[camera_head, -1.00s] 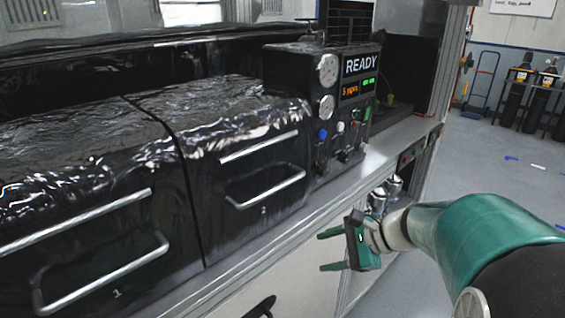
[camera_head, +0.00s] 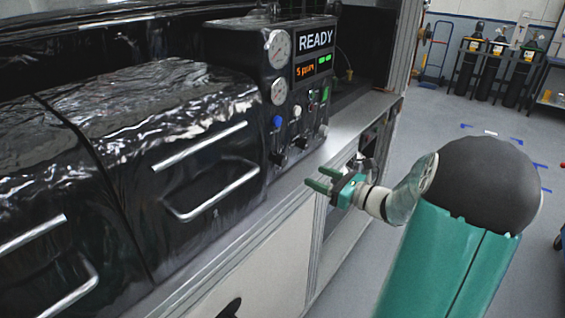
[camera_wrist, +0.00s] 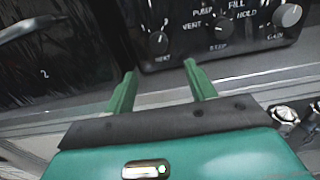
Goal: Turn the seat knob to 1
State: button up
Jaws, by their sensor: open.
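The black control panel (camera_head: 290,90) has a row of knobs along its lower edge. In the wrist view a black left knob (camera_wrist: 158,42) has a small label below it, too blurred to read surely. A silver knob (camera_wrist: 289,15) sits at the right. I cannot tell for sure which is the seat knob, nor its setting. My gripper (camera_head: 313,178) is open and empty, in front of and below the panel. In the wrist view its fingertips (camera_wrist: 159,70) point towards the left knob, apart from it.
The grey ledge (camera_head: 345,135) runs below the panel. A drawer handle (camera_head: 215,190) juts out left of the panel. Two dials (camera_head: 278,49) and a READY display (camera_head: 316,39) are above the knobs. Open floor (camera_head: 430,120) lies right, with gas cylinders (camera_head: 495,60) behind.

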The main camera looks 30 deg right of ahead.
aim_at(285, 162)
jog(key=x, duration=1.1)
jog(key=shift+a, duration=0.1)
jog(key=shift+s+r, duration=0.15)
jog(key=shift+c, duration=0.2)
jog(key=c, duration=0.9)
